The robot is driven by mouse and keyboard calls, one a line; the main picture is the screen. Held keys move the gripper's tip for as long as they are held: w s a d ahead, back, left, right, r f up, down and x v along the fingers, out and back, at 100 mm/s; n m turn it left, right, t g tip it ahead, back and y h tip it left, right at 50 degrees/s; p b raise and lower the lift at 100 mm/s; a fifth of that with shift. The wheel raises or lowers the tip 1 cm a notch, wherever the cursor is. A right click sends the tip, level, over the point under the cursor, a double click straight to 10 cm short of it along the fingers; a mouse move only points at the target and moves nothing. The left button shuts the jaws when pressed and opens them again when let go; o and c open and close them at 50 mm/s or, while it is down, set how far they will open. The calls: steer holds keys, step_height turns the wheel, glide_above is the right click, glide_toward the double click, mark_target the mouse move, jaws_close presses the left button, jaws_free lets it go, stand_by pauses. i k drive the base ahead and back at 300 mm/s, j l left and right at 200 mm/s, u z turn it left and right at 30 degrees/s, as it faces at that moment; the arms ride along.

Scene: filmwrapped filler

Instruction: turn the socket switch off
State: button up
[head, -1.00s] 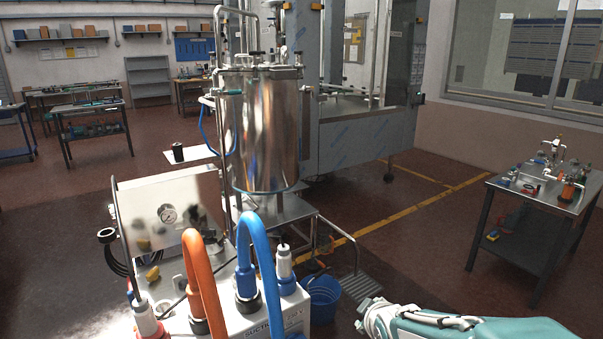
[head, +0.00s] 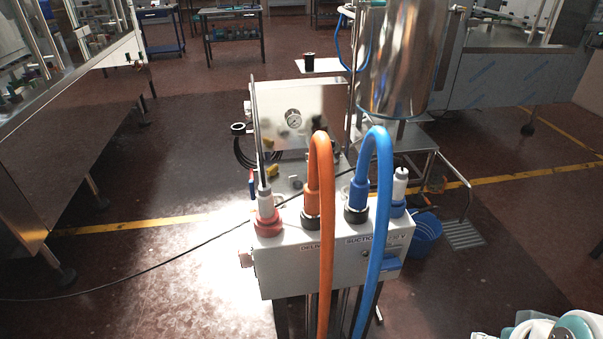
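A grey socket box (head: 300,262) stands on dark legs in the middle of the head view. Its labels read in part "DEL..." and "SUCTION". A red socket with a white plug (head: 267,215) is at its top left, and a blue socket with a white plug (head: 399,190) at its top right. Only white and teal parts of my arm show at the bottom right, apart from the box. My gripper's fingers are not visible.
An orange hose (head: 324,230) and a blue hose (head: 382,220) arch down over the box's front. A black cable (head: 150,268) runs left across the floor. Behind stand a panel with a gauge (head: 293,118), a steel tank (head: 402,60) and a blue bucket (head: 424,235). Floor at right is clear.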

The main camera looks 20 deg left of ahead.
mark_target(245, 259)
steer(key=j+u, duration=0.35)
steer(key=i+j+u, duration=0.2)
steer(key=j+u, duration=0.15)
steer(key=j, duration=0.15)
steer(key=i+j+u, duration=0.15)
steer(key=j+u, duration=0.2)
steer(key=j+z, duration=0.5)
steer(key=j, duration=0.3)
steer(key=i+u, duration=0.15)
steer(key=u, duration=0.8)
